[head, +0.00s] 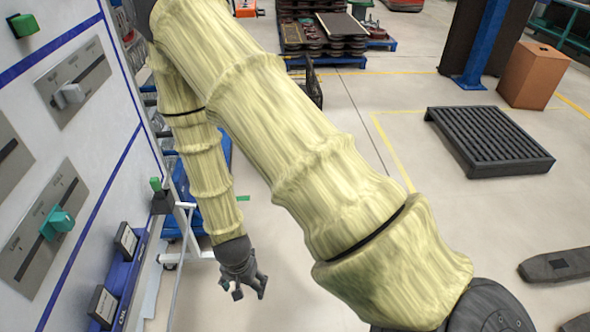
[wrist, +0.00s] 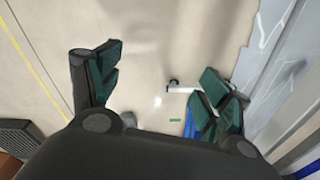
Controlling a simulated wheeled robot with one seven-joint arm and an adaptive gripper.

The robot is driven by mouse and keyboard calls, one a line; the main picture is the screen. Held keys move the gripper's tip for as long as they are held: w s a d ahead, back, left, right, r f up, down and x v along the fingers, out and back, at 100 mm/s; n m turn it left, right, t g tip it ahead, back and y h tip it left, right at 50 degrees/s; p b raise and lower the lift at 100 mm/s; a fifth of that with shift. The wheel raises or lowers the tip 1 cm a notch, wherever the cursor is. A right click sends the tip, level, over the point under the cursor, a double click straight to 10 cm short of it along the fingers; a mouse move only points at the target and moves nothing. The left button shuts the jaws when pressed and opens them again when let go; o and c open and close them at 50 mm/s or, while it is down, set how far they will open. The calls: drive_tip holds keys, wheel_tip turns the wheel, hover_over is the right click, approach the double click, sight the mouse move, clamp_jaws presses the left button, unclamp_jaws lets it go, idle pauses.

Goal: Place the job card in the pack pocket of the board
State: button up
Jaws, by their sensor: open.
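The white board (head: 100,133) with blue lines stands along the left of the head view. Low on it is a blue rail (head: 123,275) with two small dark-framed, pale-faced pieces, one upper (head: 127,240) and one lower (head: 103,304); I cannot tell whether either is the job card or a pocket. My gripper (head: 243,284) hangs open and empty to the right of the board, apart from it, over the floor. In the wrist view my open gripper (wrist: 160,86) has nothing between its fingers, and a blue-edged panel lies at the right.
A white stand (head: 182,235) is between board and gripper. A black pallet (head: 490,138) and orange-brown box (head: 534,75) are at right; the floor between is clear.

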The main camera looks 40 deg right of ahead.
drive_tip(key=s+d+f+n, duration=0.1)
drive_tip(key=s+f+n, duration=0.3)
drive_tip(key=s, duration=0.5)
drive_tip(key=s+d+f+n, duration=0.2)
drive_tip(key=s+f+n, duration=0.3)
drive_tip(key=s, duration=0.4)
drive_tip(key=shift+n+g+y, duration=0.3)
drive_tip(key=shift+n+y, duration=0.1)
drive_tip(key=shift+n, duration=0.2)
